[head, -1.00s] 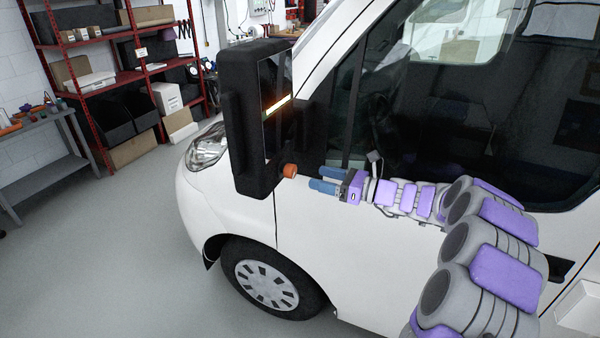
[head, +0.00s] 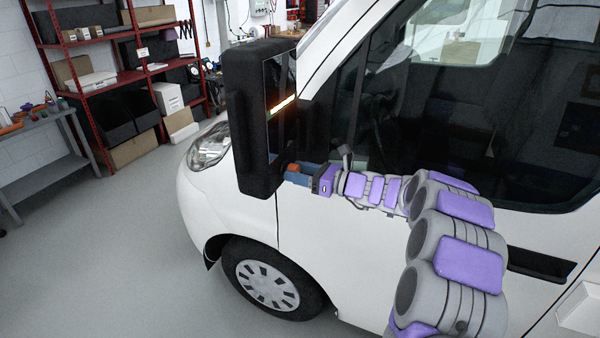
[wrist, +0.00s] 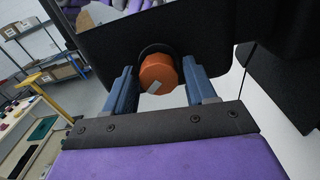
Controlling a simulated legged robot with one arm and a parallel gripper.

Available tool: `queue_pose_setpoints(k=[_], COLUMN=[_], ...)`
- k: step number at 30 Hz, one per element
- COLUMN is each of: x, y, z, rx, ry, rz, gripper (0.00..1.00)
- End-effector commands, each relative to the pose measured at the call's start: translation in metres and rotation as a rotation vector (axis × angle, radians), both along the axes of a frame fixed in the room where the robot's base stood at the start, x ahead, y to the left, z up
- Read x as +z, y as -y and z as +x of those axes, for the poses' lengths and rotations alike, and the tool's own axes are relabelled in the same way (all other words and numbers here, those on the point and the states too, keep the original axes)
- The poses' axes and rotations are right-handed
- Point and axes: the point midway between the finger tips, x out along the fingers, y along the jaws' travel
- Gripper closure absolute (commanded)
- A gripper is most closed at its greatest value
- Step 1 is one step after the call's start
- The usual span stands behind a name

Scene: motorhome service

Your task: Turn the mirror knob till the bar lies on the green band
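The black mirror housing (head: 250,125) stands upright beside the white van's door. A bright white-orange bar (head: 284,104) shows slanted on its dark face; I cannot make out a green band for certain. The orange knob (head: 293,168) is at the housing's lower edge, partly hidden by my gripper (head: 298,173). In the wrist view, the orange knob (wrist: 159,74), with a pale mark on its face, sits between my two blue fingers. Slim gaps seem to show on both sides, so my gripper looks open around it.
The van's side and dark window (head: 460,110) lie close behind my arm. A red shelf (head: 120,70) with boxes and a grey workbench (head: 45,150) stand at the left. The floor (head: 110,260) left of the van is clear.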

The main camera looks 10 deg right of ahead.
Motion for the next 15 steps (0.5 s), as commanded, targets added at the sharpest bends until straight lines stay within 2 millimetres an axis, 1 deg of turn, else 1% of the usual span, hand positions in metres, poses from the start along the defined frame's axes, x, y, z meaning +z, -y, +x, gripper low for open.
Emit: queue_pose_setpoints(k=[1, 2, 12, 13, 15], x=[0.0001, 0.0, -0.0002, -0.0002, -0.0002], y=[0.0002, 0.0004, 0.0023, 0.0024, 0.0024], z=[0.0, -0.0001, -0.0004, -0.0005, -0.0005], rx=[0.0, 0.0, 0.0, 0.0, 0.0], ry=[0.0, 0.0, 0.0, 0.0, 0.001], rz=[0.0, 0.0, 0.001, 0.001, 0.0], gripper=[0.49, 0.52, 0.85, 0.87, 0.87])
